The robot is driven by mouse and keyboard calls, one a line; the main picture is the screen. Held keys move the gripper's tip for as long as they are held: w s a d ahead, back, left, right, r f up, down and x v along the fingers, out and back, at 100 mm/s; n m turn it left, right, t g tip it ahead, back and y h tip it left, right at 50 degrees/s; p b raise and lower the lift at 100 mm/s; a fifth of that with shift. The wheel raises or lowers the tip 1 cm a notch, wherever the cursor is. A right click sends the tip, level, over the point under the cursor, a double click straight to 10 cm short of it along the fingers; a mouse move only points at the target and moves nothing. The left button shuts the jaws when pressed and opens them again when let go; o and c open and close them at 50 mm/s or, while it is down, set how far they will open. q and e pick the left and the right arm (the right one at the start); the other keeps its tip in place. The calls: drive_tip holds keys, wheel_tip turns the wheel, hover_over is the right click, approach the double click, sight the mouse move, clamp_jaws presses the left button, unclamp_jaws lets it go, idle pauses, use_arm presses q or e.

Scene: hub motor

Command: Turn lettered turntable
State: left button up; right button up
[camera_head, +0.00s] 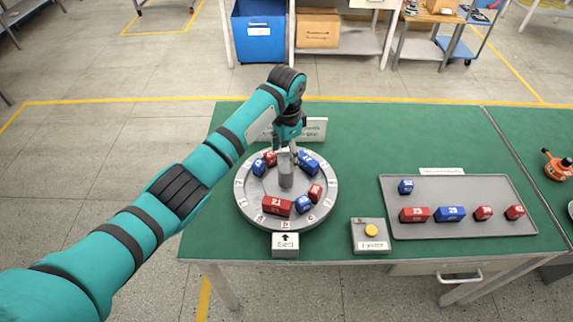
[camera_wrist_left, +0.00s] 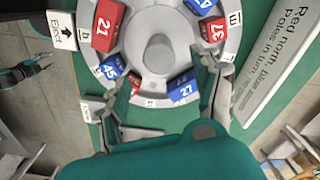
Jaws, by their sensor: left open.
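The round grey turntable (camera_head: 245,200) stands on the green table, with letters around its rim and a grey centre post (camera_head: 286,172). Red and blue numbered blocks sit around it, including red 21 (camera_head: 276,206) at the front. In the left wrist view, blue 45 (camera_wrist_left: 112,68), blue 27 (camera_wrist_left: 183,88) and red 37 (camera_wrist_left: 213,30) show. My left gripper (camera_head: 289,148) is over the turntable's far side; in the wrist view its fingers (camera_wrist_left: 160,85) are wide apart, with nothing held. A gripper, apparently my right one (camera_wrist_left: 42,65), shows small at the wrist view's left edge, its opening unclear.
A grey tray (camera_head: 450,190) holds several blocks farther right. A white sign (camera_head: 313,129) stands behind the turntable. Green table between sign and tray is clear.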

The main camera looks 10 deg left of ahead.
use_arm(q)
drive_tip(key=shift+r, duration=2)
